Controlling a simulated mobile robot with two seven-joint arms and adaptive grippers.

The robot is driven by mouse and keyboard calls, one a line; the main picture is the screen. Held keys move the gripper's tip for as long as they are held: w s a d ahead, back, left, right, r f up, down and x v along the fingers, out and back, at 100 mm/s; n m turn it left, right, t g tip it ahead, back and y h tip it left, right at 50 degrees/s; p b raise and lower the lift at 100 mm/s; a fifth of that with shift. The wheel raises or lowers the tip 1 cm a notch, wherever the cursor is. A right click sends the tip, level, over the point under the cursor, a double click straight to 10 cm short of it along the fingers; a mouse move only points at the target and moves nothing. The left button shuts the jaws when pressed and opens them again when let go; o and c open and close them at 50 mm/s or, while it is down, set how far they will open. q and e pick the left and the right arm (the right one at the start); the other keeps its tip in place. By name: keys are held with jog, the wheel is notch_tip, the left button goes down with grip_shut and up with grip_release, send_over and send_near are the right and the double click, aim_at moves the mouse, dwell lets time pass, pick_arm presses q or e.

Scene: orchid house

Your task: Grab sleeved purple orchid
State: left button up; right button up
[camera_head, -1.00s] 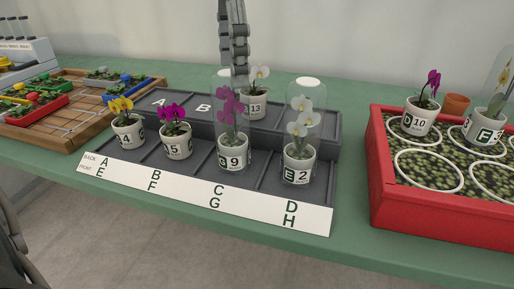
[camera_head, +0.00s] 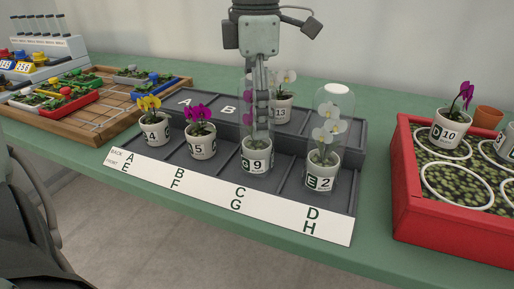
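The purple orchid (camera_head: 247,119) stands upright in a clear sleeve in white pot 9 (camera_head: 257,154), in a front compartment of the dark stepped rack (camera_head: 228,166). My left gripper (camera_head: 264,128) points straight down at this plant from above. Its dark fingers overlap the sleeve and cover much of the bloom. I see the fingers edge-on, so I cannot tell whether they are spread or closed on the sleeve. The pot rests on the rack. My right gripper is not in view.
Close by are sleeved white orchid 2 (camera_head: 322,172) to the right, unsleeved magenta orchid 5 (camera_head: 200,142) to the left and white orchid 13 (camera_head: 282,108) behind. A red crate (camera_head: 453,238) stands right, a wooden tray (camera_head: 112,132) left. Green table (camera_head: 375,215) shows between rack and crate.

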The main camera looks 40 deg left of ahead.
pick_arm(q)
jog(key=c, duration=1.4)
jog(key=shift+c, duration=0.7)
jog(key=shift+r, duration=0.15)
